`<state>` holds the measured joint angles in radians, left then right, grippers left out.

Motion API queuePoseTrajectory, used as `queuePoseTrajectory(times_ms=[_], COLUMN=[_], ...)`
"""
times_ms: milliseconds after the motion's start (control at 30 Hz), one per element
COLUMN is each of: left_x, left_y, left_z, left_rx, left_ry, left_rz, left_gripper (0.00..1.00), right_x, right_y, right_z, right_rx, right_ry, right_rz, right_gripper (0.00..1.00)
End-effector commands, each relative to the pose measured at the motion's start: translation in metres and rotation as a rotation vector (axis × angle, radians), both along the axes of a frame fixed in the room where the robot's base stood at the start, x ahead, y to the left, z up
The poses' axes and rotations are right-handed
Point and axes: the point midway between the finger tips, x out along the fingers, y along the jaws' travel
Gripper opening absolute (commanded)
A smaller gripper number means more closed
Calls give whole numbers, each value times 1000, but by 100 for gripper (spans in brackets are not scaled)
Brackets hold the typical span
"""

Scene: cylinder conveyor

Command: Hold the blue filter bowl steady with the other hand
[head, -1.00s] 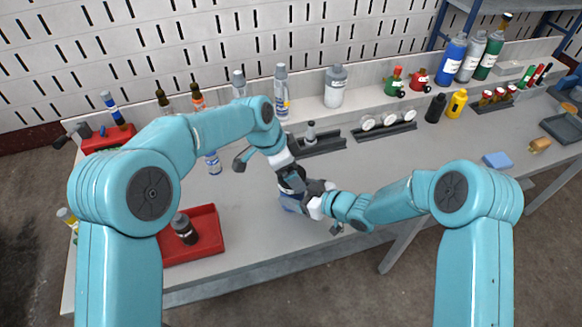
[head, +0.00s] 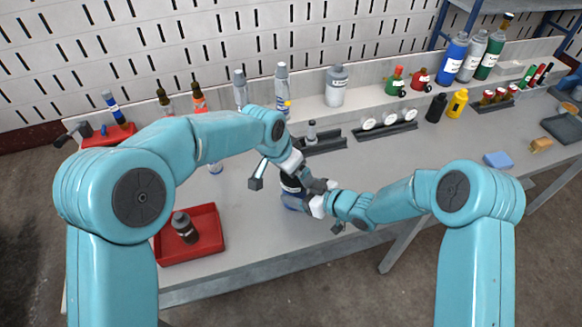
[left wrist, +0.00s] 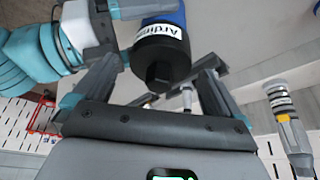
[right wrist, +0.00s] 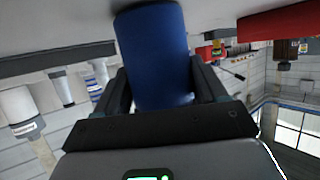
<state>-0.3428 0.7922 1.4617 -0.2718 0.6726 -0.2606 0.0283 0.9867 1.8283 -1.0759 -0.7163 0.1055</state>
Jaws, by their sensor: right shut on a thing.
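The blue filter bowl (head: 293,202) is near the table's front edge, below a black filter head (left wrist: 160,55) with a white label. My right gripper (head: 312,203) comes from the right and is shut on the bowl. The right wrist view shows the blue bowl (right wrist: 153,55) between its fingers. My left gripper (head: 283,172) is open above the filter, its fingers spread to either side of the black head. In the left wrist view the head is between and beyond the fingers, with a gap visible; contact cannot be told.
A red tray (head: 215,240) with a dark bottle (head: 184,227) in it lies to the left. Dark holders (head: 322,145) and bottles line the table's back. The table is clear to the right, before a blue sponge-like block (head: 497,160).

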Motion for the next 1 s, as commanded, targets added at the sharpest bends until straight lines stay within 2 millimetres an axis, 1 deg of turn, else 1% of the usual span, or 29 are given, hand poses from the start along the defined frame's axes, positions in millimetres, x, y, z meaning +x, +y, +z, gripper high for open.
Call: queuePoseTrajectory(times_ms=[33,133,300,467,800,1000], left_x=[4,3,4,8,22,24], left_y=[-4,-5,-5,-6,-16,-18], left_z=[0,0,0,-1,-1,-1], left_rx=[-13,-11,-10,-12,-11,-9], left_ry=[-14,-13,-16,-15,-16,-13], left_rz=[12,64,234,233,234,232], left_gripper=[98,98,98,98,98,98], right_x=[-6,-6,-6,-6,-6,-5], right_y=[9,9,9,9,9,7], right_z=[1,1,1,1,1,1], right_rx=[0,-1,-1,-1,-1,0], right_ry=[-9,-9,-9,-9,-10,-8], right_rz=[29,30,30,30,31,24], right_gripper=[35,35,35,35,35,35])
